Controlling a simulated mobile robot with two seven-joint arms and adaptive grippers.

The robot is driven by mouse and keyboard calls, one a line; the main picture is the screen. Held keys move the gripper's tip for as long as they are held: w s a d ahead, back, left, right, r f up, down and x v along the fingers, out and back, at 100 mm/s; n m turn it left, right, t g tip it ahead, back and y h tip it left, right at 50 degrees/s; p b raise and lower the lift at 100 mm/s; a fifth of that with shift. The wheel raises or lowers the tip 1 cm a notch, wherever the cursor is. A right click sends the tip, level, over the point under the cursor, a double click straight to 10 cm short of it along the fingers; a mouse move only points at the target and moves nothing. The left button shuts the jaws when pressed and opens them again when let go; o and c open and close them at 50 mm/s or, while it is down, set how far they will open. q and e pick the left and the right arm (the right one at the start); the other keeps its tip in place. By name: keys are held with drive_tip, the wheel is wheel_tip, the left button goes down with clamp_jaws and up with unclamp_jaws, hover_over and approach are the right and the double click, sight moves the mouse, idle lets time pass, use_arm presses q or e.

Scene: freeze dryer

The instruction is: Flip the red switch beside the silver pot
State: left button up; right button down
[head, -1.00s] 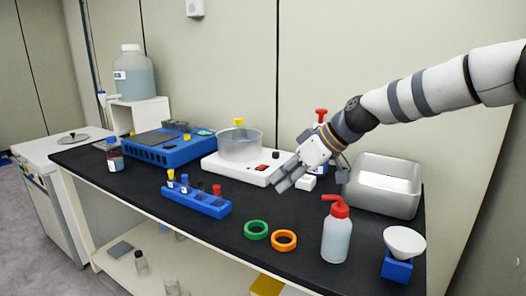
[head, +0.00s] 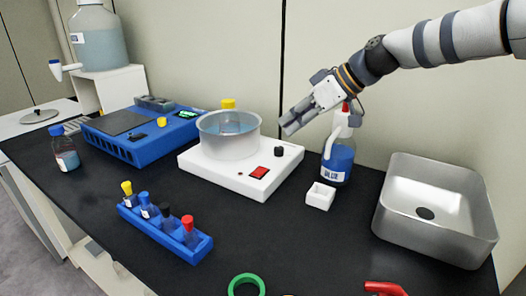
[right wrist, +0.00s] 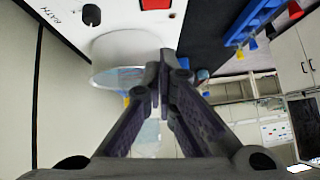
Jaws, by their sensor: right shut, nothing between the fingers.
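The silver pot (head: 228,146) stands on a white heater base (head: 215,178) on the black bench and holds bluish liquid. The red switch (head: 259,173) is on the front right of that base; in the right wrist view the switch (right wrist: 156,4) is at the top edge. A dark knob (head: 278,152) sits on the base behind the switch. My right gripper (head: 288,128) is shut and empty, above the back right of the base, apart from the switch. Its closed fingers (right wrist: 165,60) fill the middle of the right wrist view. My left gripper is not in view.
A blue-labelled bottle (head: 339,160), a small white dish (head: 320,196) and a metal basin (head: 401,225) are on the right. A blue tube rack (head: 190,245) stands front left and a blue device (head: 125,148) left.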

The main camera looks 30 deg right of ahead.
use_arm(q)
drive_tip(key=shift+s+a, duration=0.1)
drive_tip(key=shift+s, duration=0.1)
use_arm(e)
drive_tip(key=shift+s+a, duration=0.15)
drive_tip(key=shift+s, duration=0.05)
drive_tip(key=b, duration=0.2)
hover_over(261, 172)
drive_tip(key=f, duration=0.7)
drive_tip(key=shift+w+d+f, duration=0.2)
drive_tip(key=shift+d+f, duration=0.05)
drive_tip(key=shift+f, duration=0.15)
wheel_tip(261, 172, down, 2)
drive_tip(key=shift+s+a+f, duration=0.1)
drive_tip(key=shift+s, duration=0.05)
drive_tip(key=shift+f, duration=0.5)
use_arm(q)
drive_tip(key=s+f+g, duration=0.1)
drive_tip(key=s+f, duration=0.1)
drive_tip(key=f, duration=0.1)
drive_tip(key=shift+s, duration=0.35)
